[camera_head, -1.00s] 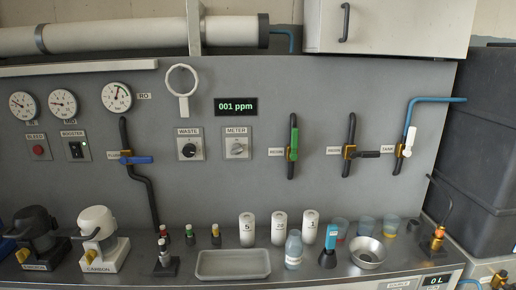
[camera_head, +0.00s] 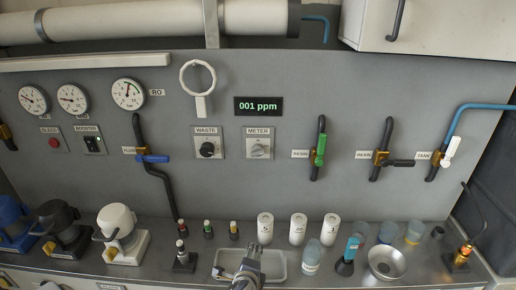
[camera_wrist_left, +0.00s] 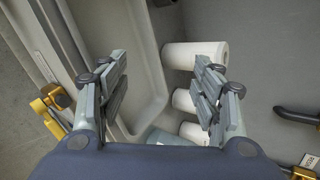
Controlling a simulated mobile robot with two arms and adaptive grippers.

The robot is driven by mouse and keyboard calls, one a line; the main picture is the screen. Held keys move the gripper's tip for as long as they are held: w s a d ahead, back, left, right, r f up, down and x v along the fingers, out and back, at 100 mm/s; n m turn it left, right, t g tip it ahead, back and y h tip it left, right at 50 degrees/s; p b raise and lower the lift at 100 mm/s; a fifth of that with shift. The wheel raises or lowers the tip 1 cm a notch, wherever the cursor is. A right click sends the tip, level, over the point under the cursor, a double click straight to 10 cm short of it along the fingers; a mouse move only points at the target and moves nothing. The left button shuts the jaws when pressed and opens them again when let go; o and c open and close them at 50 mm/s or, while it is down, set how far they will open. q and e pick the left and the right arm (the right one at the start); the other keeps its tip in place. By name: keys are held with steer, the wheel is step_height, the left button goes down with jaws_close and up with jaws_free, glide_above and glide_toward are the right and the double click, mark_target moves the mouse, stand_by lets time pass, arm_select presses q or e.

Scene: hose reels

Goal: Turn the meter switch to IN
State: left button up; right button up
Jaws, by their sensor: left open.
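The meter switch (camera_head: 258,151) is a grey knob on a light square plate under the METER label, on the grey wall panel in the head view. Its exact pointing direction is too small to read. The display (camera_head: 258,106) above it reads 001 ppm. My left gripper (camera_head: 246,262) is low in the head view, in front of the tray and well below the switch. In the left wrist view its two fingers (camera_wrist_left: 160,95) are spread apart with nothing between them. My right gripper is not in view.
The waste switch (camera_head: 207,150) is a black knob just left of the meter switch. A green-handled valve (camera_head: 320,150) is to the right. The panel around the switch is clear.

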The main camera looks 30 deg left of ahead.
arm_select(q)
steer(key=w+a+r+m+t+y+p, duration=0.1)
steer(key=w+a+r+m, duration=0.15)
steer(key=r, duration=0.35)
steer(key=w+a+r+m+t+y, duration=0.1)
steer(key=w+r+m+t, duration=0.1)
steer(key=w+r, duration=0.3)
steer(key=m+t+y+p, duration=0.2)
steer(key=m+t, duration=0.1)
steer(key=m, duration=0.3)
glide_toward(258, 155)
steer(key=p+x, duration=0.1)
steer(key=x, duration=0.7)
steer(key=shift+w+a, duration=0.15)
steer(key=shift+w, duration=0.15)
steer(key=shift+x, duration=0.8)
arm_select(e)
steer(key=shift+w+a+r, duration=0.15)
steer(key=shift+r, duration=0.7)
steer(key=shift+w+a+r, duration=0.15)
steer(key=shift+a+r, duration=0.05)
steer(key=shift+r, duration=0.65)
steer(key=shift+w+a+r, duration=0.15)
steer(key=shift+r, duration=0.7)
arm_select(q)
steer(key=c, duration=1.1)
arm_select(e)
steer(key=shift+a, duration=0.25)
